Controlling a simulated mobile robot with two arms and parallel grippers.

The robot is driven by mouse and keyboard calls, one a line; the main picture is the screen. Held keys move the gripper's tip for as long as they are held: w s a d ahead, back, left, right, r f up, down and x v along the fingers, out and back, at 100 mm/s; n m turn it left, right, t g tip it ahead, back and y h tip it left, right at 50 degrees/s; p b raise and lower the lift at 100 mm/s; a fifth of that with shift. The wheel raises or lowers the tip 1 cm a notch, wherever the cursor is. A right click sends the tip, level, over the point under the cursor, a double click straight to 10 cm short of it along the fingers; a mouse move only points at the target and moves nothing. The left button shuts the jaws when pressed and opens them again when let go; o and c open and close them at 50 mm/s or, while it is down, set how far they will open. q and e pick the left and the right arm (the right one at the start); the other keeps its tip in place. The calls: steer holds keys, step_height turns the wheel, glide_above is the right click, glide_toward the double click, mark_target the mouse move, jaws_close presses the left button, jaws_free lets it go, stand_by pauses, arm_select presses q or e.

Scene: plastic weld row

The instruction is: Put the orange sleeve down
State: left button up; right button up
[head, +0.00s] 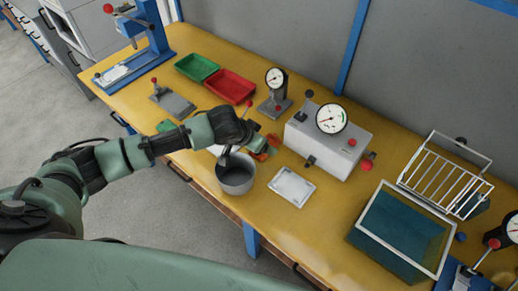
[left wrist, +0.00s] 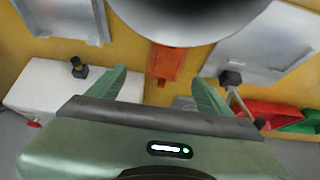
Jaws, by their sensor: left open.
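The orange sleeve (left wrist: 167,63) lies on the yellow table in the left wrist view, between and beyond my open fingers. In the head view a bit of orange (head: 262,156) shows beside my left gripper (head: 258,146), which partly covers it. In the left wrist view my left gripper (left wrist: 158,76) is open, with a green finger on each side of the sleeve and apart from it. Part of the sleeve is hidden behind a grey round cup in that view. My right gripper is not in view.
A grey cup (head: 236,176) stands close to my left gripper. A pale plate (head: 292,187) and a grey gauge box (head: 327,143) are to the right. Red (head: 231,86) and green (head: 196,68) trays lie behind. A blue-green tank (head: 402,232) stands at the right.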

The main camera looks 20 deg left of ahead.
arm_select(q)
steer(key=shift+w+a+f, duration=0.2)
steer(key=shift+w+f, duration=0.3)
steer(key=shift+f, duration=0.2)
steer(key=shift+w+f, duration=0.25)
steer(key=p+x, duration=0.1)
steer(key=x, duration=0.2)
steer(key=shift+w, duration=0.1)
steer(key=shift+w+f, duration=0.3)
steer(key=shift+f, duration=0.3)
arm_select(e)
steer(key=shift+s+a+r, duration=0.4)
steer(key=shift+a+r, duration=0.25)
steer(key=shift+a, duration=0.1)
arm_select(q)
steer(key=shift+c, duration=0.3)
